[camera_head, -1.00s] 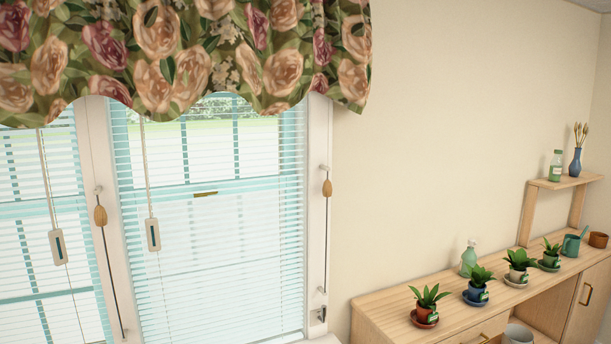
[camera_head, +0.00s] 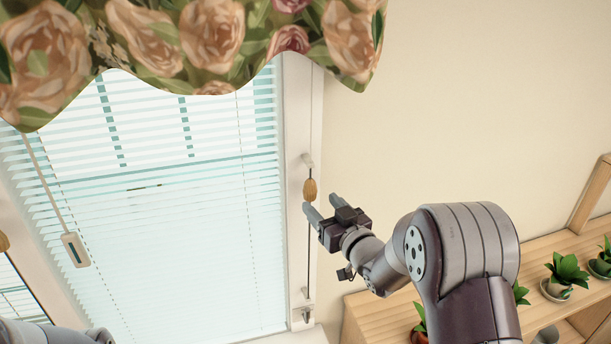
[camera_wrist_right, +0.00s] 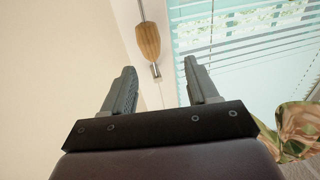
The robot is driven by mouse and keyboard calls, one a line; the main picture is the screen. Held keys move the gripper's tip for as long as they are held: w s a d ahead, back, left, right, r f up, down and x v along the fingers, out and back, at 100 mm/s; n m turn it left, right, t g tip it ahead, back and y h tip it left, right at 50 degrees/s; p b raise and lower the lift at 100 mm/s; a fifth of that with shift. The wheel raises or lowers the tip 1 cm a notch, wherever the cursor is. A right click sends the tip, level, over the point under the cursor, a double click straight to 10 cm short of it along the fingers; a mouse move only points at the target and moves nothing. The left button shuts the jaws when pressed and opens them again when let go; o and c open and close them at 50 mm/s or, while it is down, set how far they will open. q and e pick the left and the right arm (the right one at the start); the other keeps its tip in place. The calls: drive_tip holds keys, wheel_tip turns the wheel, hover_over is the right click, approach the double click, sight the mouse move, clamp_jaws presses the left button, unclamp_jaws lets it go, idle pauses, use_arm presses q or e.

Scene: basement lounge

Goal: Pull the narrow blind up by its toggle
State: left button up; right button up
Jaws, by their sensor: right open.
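A small oval wooden toggle (camera_head: 310,190) hangs on a thin cord at the right window frame, beside a white slatted blind (camera_head: 200,220). In the right wrist view the toggle (camera_wrist_right: 148,40) hangs between and beyond the fingertips, with a metal tip below it. My right gripper (camera_head: 321,203) is open and empty, its fingers pointing at the toggle from just below and right. I see no contact. Of my left arm only grey links show at the lower left; its gripper is out of view.
A flowered valance (camera_head: 215,45) hangs over the top of the window. A wooden shelf unit (camera_head: 375,310) with several potted plants stands at the lower right. The wall above it is bare.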

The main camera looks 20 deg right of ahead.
sight(316, 190)
drive_tip(key=w+p, duration=0.1)
drive_tip(key=w, duration=0.1)
drive_tip(key=w+p, duration=0.1)
drive_tip(key=w, duration=0.5)
drive_tip(key=shift+w+d+f+p, duration=0.15)
drive_tip(key=shift+f+p, duration=0.15)
drive_tip(key=shift+p, duration=0.1)
drive_tip(key=shift+w+a, duration=0.1)
drive_tip(key=shift+a, duration=0.15)
drive_tip(key=shift+a+r, duration=0.15)
drive_tip(key=shift+a, duration=0.3)
drive_tip(key=shift+w+d, duration=0.15)
drive_tip(key=shift+w, duration=0.1)
drive_tip(key=shift+d+f, duration=0.15)
drive_tip(key=shift+f, duration=0.05)
drive_tip(key=c, duration=0.5)
use_arm(q)
drive_tip(key=r, duration=0.2)
drive_tip(key=d+r, duration=0.1)
drive_tip(key=shift+w+d+r, duration=0.1)
drive_tip(key=shift+w+r, duration=0.3)
use_arm(e)
clamp_jaws()
